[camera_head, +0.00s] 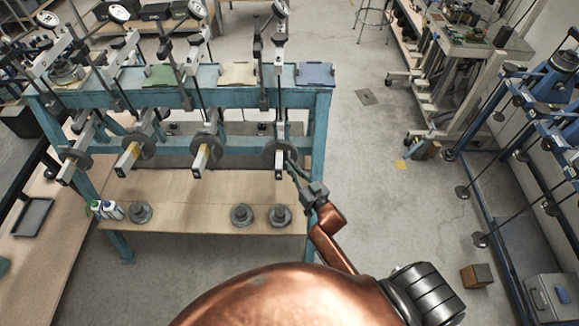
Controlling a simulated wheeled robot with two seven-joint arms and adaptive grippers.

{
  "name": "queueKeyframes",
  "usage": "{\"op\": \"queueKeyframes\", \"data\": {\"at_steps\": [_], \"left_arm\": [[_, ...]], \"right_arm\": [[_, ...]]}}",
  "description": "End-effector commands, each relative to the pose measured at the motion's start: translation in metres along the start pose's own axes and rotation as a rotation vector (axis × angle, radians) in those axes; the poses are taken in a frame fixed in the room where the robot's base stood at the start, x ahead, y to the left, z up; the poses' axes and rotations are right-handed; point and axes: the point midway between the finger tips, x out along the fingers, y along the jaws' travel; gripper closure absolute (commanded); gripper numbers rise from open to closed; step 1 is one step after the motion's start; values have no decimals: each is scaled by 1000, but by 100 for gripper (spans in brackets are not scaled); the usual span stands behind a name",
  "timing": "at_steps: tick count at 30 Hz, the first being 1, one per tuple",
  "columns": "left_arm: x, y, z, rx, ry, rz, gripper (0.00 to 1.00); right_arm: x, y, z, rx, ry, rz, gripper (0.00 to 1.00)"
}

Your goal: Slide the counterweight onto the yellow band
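The lever frame (322,105) is a blue bench rack with several grey lever beams pointing toward me. Each beam carries a dark round counterweight. The rightmost counterweight (270,153) sits around the rightmost beam (279,174), near its front end. My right gripper (291,163) is at the right side of this counterweight; I cannot tell whether it touches it or how far its fingers are apart. Yellow bands show on the second beam (133,150) and third beam (203,154) from the left. No yellow band is clearly visible on the rightmost beam. My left gripper is out of view.
A wooden lower shelf (180,190) holds loose round weights (241,214) and small bottles (112,210). Vertical rods and dial gauges (197,9) rise above the beams. Grey floor (375,180) is clear to the right, before another blue rack (500,150).

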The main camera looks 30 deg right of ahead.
Motion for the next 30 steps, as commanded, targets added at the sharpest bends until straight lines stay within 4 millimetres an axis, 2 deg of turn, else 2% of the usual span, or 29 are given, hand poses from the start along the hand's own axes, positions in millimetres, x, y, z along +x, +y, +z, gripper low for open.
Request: {"op": "queueKeyframes", "data": {"at_steps": [3, 10, 14, 17, 24, 30], "left_arm": [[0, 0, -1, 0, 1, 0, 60], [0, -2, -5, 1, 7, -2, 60], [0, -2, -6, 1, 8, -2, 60], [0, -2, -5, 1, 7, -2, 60], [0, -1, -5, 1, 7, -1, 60], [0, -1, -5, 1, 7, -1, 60]], "right_arm": [[0, -1, 1, 1, -1, -1, 86], [0, 0, 0, 0, 0, 0, 86], [-8, 0, 0, 0, 0, 0, 86], [-22, 0, 1, 0, -1, 1, 86], [-73, 0, 1, 1, -3, 1, 86], [-105, 0, 1, 1, -2, 1, 86]]}}
